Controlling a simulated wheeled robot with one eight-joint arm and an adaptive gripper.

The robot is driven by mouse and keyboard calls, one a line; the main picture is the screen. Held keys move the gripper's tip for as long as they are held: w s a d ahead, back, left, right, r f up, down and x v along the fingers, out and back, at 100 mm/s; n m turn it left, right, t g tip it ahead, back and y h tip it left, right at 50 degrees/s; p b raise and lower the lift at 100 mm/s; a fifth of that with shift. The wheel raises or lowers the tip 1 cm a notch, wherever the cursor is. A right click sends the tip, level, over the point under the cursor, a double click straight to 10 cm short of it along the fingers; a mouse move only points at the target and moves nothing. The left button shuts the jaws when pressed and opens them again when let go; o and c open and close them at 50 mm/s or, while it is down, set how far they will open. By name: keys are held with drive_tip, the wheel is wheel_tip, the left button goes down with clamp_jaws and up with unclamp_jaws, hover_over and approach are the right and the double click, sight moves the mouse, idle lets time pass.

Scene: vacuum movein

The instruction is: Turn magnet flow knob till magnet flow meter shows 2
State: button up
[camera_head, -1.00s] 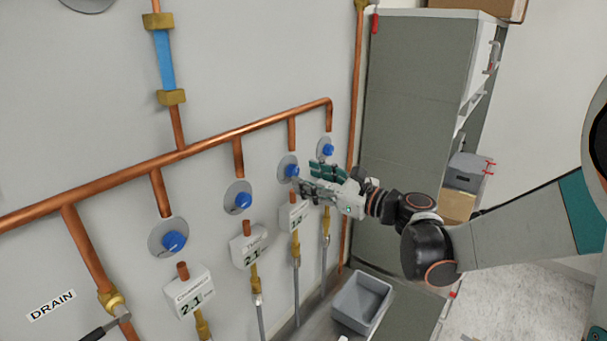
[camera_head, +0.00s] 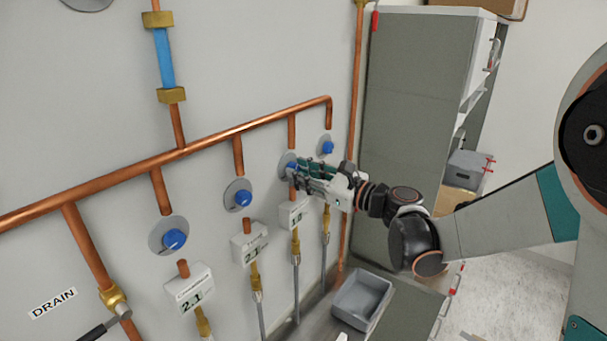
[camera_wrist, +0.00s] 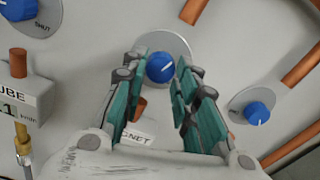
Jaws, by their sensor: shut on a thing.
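The blue magnet flow knob (camera_wrist: 160,67) sits on a round grey plate above a label ending in "GNET" in the wrist view. Its white mark points up and to the right. My gripper (camera_wrist: 163,80) has its teal-padded fingers on either side of the knob and is shut on it. In the head view, my gripper (camera_head: 301,172) is at the third knob from the left, and its fingers partly hide the knob (camera_head: 291,168). The magnet flow meter (camera_head: 293,214) is the white box just below; its digits are too small to read surely.
Other blue knobs stand to the left (camera_head: 243,198), far left (camera_head: 174,239) and right (camera_head: 327,147) on the wall. A copper pipe (camera_head: 230,133) runs above them. A grey bin (camera_head: 362,299) sits below, and a grey cabinet (camera_head: 405,110) stands to the right.

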drive_tip(key=n+b, duration=0.7)
drive_tip(key=n, duration=1.5)
drive_tip(key=shift+r+b, duration=0.1)
drive_tip(key=shift+b, duration=0.25)
drive_tip(key=shift+n, duration=0.4)
drive_tip(key=o, duration=1.1)
drive_tip(key=shift+c, duration=0.2)
drive_tip(key=shift+d, duration=0.1)
